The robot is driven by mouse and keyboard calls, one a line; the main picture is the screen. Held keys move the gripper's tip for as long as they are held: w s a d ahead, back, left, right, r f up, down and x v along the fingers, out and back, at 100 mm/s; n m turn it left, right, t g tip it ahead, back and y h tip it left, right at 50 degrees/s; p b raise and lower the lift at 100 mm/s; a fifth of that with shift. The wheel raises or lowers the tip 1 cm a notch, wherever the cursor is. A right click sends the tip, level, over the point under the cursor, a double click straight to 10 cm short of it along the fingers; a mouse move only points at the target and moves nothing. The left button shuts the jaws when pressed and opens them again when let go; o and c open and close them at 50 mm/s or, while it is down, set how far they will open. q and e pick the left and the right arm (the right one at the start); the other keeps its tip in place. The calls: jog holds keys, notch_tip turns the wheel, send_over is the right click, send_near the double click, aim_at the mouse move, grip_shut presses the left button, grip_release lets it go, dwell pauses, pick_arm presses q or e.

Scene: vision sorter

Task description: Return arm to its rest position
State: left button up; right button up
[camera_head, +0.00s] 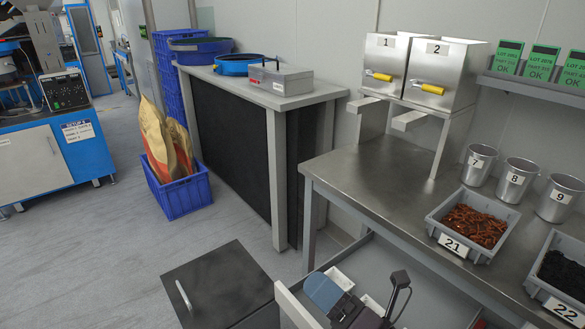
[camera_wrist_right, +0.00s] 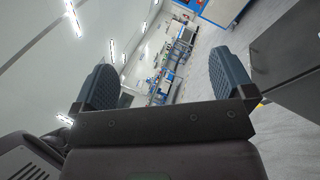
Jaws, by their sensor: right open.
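My right gripper (camera_head: 362,287) shows at the bottom of the head view, in front of the steel table and over an open drawer-like tray (camera_head: 294,306). Its two dark blue fingers are spread apart with nothing between them. In the right wrist view the same gripper (camera_wrist_right: 166,80) is open and empty, with the room seen tilted beyond it. Most of the right arm is out of the picture. My left gripper does not show in either view.
The steel table (camera_head: 375,180) holds bin 21 (camera_head: 433,224), bin 22 (camera_head: 534,287), metal cups 7 (camera_head: 476,171), 8 (camera_head: 512,187) and 9 (camera_head: 553,205), and two dispensers (camera_head: 430,80). A dark cabinet (camera_head: 225,285) stands left of the gripper. Open floor (camera_head: 100,260) lies further left.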

jog(key=s+d+f+m+h, duration=0.3)
jog(key=d+f+m+h, duration=0.3)
jog(key=d+m+h, duration=0.45)
jog(key=s+d+f+m+h, duration=0.2)
jog(key=d+f+m+h, duration=0.5)
jog(key=m, duration=0.6)
jog(key=s+d+f+m+g, duration=0.2)
jog(key=s+m+g, duration=0.15)
jog(key=s, duration=0.45)
jog(key=s+d+f+m+g, duration=0.25)
jog(key=s+g, duration=0.25)
jog(key=s, duration=0.3)
jog(key=s+d+f+m+g, duration=0.1)
jog(key=s+f+m+g, duration=0.3)
jog(key=s, duration=0.4)
pick_arm(q)
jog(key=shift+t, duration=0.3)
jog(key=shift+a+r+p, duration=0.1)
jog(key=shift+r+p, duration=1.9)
jog(key=shift+p, duration=0.5)
pick_arm(e)
jog(key=w+n+t+y, duration=0.1)
jog(key=w+t, duration=0.8)
jog(key=w, duration=0.2)
jog(key=shift+w+a, duration=0.15)
